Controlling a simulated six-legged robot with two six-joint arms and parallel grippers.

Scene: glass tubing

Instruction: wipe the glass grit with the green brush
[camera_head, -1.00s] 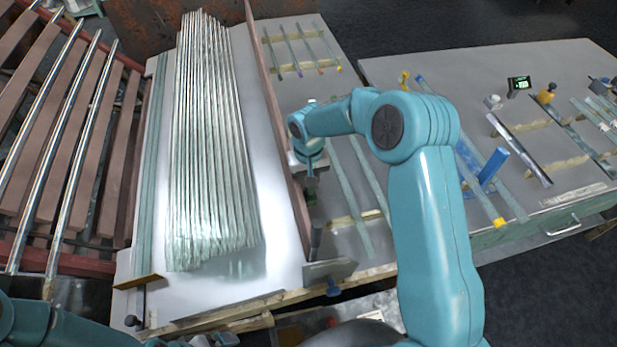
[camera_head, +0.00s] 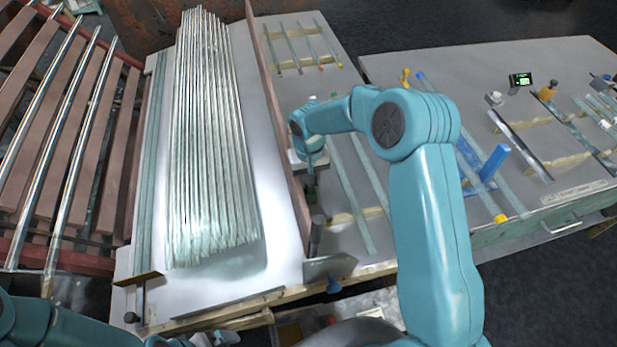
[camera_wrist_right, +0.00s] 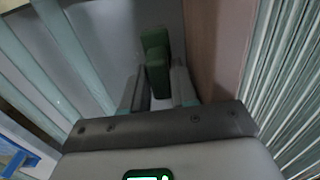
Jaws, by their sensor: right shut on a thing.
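The green brush (camera_wrist_right: 157,62) shows in the right wrist view as a dark green block between the fingers of my right gripper (camera_wrist_right: 160,88), which is shut on it. In the head view my right gripper (camera_head: 312,180) is low over the grey board, just right of the upright brown divider, partly hidden by its own wrist. The brush is hard to make out there. I cannot make out any glass grit in either view. Part of my left arm (camera_head: 60,325) shows at the bottom left; its gripper is out of view.
A large bundle of glass tubes (camera_head: 205,140) lies left of the brown divider (camera_head: 282,130). Long tubes lie right of my right gripper. A second table (camera_head: 470,75) holds a blue post (camera_head: 493,163) and a small display (camera_head: 520,80). A roller rack (camera_head: 60,130) stands left.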

